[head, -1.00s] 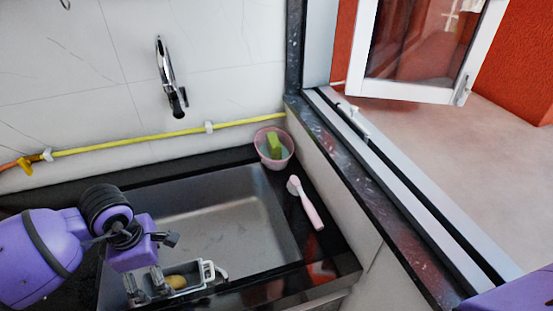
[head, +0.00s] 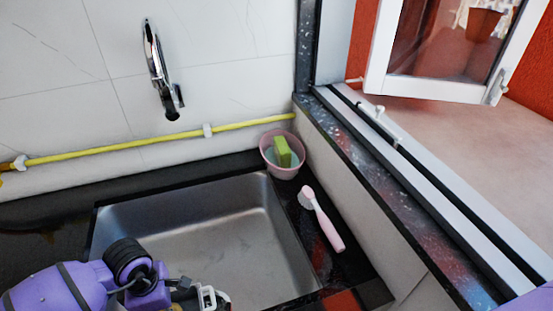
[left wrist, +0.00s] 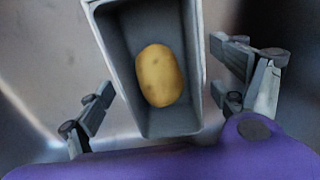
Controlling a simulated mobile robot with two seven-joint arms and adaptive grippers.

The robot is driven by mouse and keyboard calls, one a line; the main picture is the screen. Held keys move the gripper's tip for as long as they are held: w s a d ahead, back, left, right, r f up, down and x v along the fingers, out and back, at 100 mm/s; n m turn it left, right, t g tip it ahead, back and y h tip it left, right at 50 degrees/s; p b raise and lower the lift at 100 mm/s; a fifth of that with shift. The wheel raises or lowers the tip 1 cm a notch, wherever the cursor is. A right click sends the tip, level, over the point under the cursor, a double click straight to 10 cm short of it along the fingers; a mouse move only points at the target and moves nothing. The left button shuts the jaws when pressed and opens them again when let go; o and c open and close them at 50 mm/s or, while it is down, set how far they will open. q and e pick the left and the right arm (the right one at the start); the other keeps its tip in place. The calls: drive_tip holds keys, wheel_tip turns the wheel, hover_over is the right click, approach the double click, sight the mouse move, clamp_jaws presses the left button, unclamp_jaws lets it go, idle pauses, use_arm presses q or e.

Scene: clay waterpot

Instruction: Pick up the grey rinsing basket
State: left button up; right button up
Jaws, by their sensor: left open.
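My left gripper (left wrist: 165,92) is open, with one finger on each side of the basket. The left finger appears apart from the wall; whether the right finger touches it I cannot tell. In the head view, the left gripper (head: 181,292) is beside the handle, partly cut off.
A steel sink (head: 205,220) is set in the black counter (head: 60,215). A pink cup (head: 282,163) with a green sponge (head: 282,151) and a pink brush (head: 322,220) stand and lie right of it. A faucet (head: 158,70) hangs above; the window sill (head: 400,195) runs along the right.

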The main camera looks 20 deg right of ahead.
use_arm(q)
drive_tip(key=shift+f, duration=0.35)
drive_tip(key=shift+r, duration=0.1)
drive_tip(key=c, duration=1.5)
